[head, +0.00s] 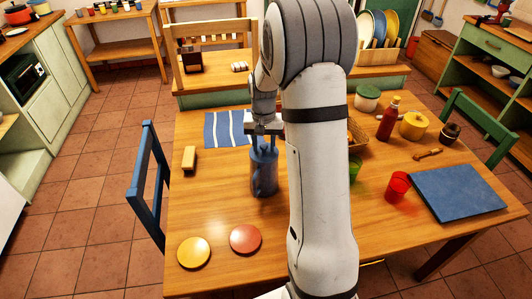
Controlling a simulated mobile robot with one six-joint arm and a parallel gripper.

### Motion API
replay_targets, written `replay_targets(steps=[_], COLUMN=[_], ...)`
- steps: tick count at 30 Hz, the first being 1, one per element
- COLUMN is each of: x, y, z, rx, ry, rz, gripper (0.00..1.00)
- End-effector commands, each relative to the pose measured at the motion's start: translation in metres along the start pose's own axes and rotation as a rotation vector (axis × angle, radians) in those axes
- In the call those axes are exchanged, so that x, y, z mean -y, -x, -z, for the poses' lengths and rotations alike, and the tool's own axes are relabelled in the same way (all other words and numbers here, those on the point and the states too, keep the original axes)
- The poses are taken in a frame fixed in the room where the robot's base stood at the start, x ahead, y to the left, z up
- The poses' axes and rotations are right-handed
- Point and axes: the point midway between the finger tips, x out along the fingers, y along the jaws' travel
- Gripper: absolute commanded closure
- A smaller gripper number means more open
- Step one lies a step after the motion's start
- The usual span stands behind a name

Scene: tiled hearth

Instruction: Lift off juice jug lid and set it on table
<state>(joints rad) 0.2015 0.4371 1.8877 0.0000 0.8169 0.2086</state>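The blue juice jug (263,174) stands upright on the wooden table (215,205), left of my arm. My gripper (263,132) points down right at the top of the jug. The gripper covers most of the jug's top, so I cannot clearly make out the lid or whether it sits apart from the jug. The fingers are too small in this view to tell whether they are open or shut on the lid.
A yellow disc (194,252) and a red disc (245,239) lie near the front. A yellow block (189,158) and striped cloth (225,129) lie left of the jug. Red cup (397,186), blue mat (457,193) and red bottle (388,119) are right. Bare table lies front-left.

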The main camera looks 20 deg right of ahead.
Motion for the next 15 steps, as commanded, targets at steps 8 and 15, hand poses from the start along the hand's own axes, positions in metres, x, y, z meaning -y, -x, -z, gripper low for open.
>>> replay_targets(steps=[8, 15], x=[0.0003, 0.0005], y=[0.0, 0.0004], z=[-0.0001, 0.0], rx=[0.0, 0.0], ry=[0.001, 0.001], rz=[0.0, 0.0], gripper=[0.86, 0.99])
